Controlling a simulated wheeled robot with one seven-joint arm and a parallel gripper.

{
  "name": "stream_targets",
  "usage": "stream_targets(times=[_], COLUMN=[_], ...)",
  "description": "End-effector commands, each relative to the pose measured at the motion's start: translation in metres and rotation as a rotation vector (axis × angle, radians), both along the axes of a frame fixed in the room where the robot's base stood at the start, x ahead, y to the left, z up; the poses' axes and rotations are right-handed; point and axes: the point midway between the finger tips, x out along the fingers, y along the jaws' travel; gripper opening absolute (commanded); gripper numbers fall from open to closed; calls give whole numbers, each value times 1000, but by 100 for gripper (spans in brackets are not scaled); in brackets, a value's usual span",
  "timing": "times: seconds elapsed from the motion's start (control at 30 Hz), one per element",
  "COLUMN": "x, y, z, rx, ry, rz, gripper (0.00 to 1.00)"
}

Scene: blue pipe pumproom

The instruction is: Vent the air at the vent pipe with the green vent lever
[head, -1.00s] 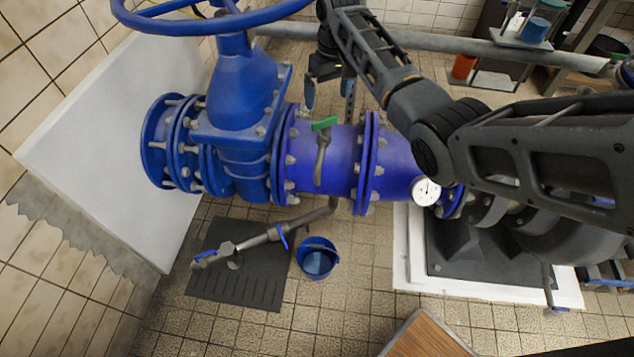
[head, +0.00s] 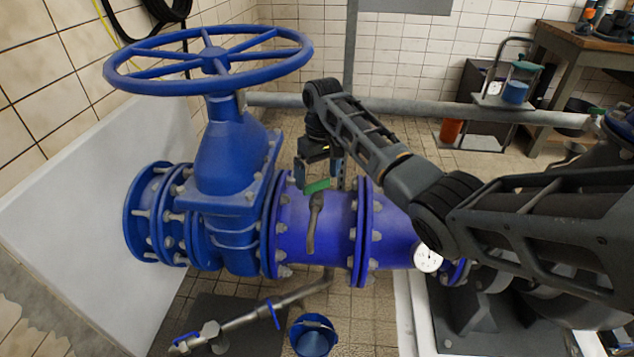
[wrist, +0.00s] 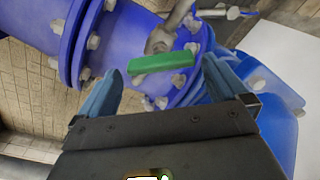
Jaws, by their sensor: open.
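The green vent lever (head: 316,187) sits on top of the grey vent pipe (head: 315,222), which runs down the front of the blue main pipe (head: 290,215). My gripper (head: 321,180) is open, just above and behind the lever in the head view. In the wrist view the green lever (wrist: 162,62) lies crosswise ahead of my gripper (wrist: 165,85), roughly between the two blue fingers. I see no clear contact; the exact gap cannot be told. The grey vent pipe (wrist: 168,35) shows just beyond the lever.
A large blue handwheel (head: 210,60) on its valve stands to the left. A pressure gauge (head: 427,258) is at the right of the pipe. A blue bucket (head: 313,337) and a grey pipe with blue levers (head: 240,320) are on the floor below.

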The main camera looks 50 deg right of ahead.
Motion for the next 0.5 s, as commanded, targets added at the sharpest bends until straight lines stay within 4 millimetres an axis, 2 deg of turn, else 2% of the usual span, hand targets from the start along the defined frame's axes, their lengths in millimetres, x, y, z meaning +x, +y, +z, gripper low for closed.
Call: stream_targets(times=[0.03, 0.2, 0.5], x=[-1, 0, 0], y=[1, 1, 1], z=[-8, -21, -24], rx=[1, 0, 0], ry=[3, 2, 0], rz=[0, -1, 0], gripper=[100, 100, 100])
